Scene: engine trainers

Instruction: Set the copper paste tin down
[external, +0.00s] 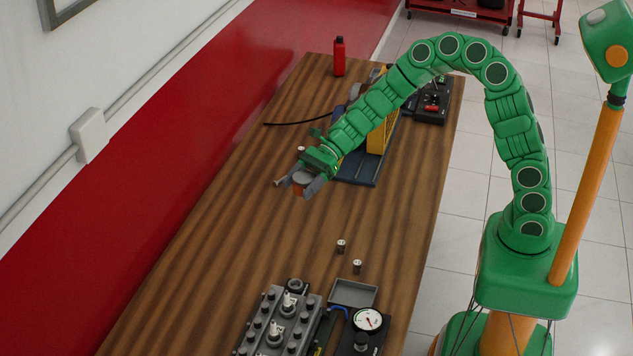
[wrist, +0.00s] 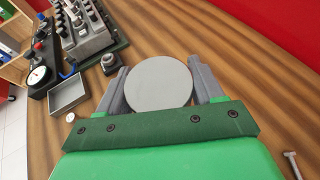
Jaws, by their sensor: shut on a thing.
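The tin is over the wooden table (external: 215,205), left of the blue-based yellow trainer. I cannot tell whether its bottom touches the wood.
A grey engine block (external: 280,322), a shallow grey tray (external: 353,293) and a gauge (external: 368,320) stand at the near end. Two small cylinders (external: 341,246) (external: 357,266) stand mid-table. A red bottle (external: 339,57) and a yellow trainer (external: 377,137) are farther back. The left-middle wood is clear.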

